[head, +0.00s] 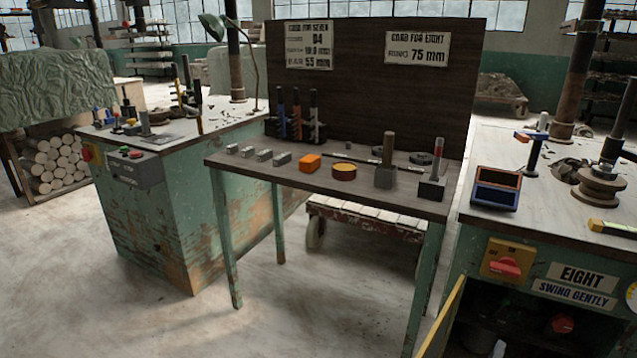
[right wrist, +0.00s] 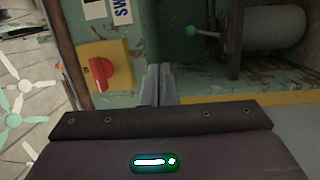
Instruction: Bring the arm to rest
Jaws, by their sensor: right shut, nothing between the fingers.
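My right gripper (right wrist: 157,85) shows in the right wrist view with its two grey fingers together and nothing between them. It is in front of a green cabinet face, close to a red rotary switch on a yellow plate (right wrist: 120,62), which is left of the fingers. The fingers appear apart from the switch. In the head view I cannot clearly make out the right gripper. My left gripper is in neither view.
The right bench has the red switch (head: 504,265) and an open cabinet below, with a yellow-edged door (head: 441,318) swung out. A green-knobbed lever (right wrist: 191,31) and a grey cylinder (right wrist: 272,30) are inside. The middle table (head: 222,161) holds blocks; floor (head: 330,310) before it is clear.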

